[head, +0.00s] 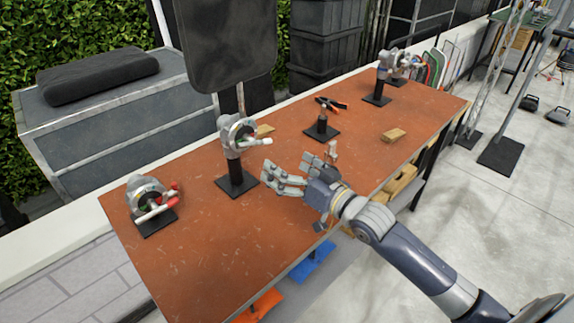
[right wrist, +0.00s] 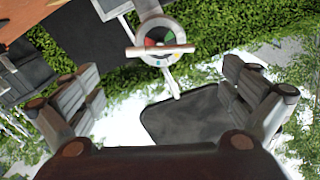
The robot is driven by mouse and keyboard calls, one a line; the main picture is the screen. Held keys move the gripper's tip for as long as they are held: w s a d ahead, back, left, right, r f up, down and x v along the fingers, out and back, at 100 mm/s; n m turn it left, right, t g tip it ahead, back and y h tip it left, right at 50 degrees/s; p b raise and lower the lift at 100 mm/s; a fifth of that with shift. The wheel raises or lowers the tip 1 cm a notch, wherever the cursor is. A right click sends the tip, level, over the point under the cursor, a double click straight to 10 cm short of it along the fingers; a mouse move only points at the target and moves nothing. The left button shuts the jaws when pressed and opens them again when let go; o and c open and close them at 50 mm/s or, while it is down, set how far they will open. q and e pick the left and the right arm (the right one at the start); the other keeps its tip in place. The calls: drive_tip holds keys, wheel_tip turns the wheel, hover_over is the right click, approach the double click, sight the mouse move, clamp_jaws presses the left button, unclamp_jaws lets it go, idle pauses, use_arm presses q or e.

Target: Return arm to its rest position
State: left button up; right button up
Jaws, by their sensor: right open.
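My right gripper (head: 290,168) is open and empty above the middle of the orange-brown table (head: 270,238). Its arm comes in from the lower right. In the right wrist view the fingers (right wrist: 163,82) stand wide apart with nothing between them. A grey device with a round dial and a handle (head: 236,136) stands on a black post to the left of the gripper. A device with a coloured round dial and a crossbar (right wrist: 160,40) shows beyond the fingers in the right wrist view, apart from them. My left gripper is not in view.
A low device with red-tipped handles (head: 152,200) sits at the table's left. A small post on a black base (head: 322,126), pliers (head: 331,103), a wooden block (head: 394,135) and another device (head: 384,75) stand farther back. The table's front middle is clear.

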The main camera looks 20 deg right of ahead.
drive_tip(key=s+a+f+n+g+h, duration=0.3)
drive_tip(key=s+f+g, duration=0.6)
drive_tip(key=s+f, duration=0.95)
drive_tip(key=s+f+m+g+h, duration=0.1)
drive_tip(key=s+f+g+h, duration=0.3)
drive_tip(key=s, duration=0.9)
wheel_tip(320, 180, down, 26)
drive_tip(key=s+g+y, duration=0.1)
drive_tip(key=g, duration=0.1)
drive_tip(key=s+d+f+g, duration=0.1)
drive_tip(key=s+d+f, duration=0.2)
drive_tip(key=s+f, duration=1.3)
drive_tip(key=shift+s+f, duration=0.15)
drive_tip(key=shift+s, duration=0.35)
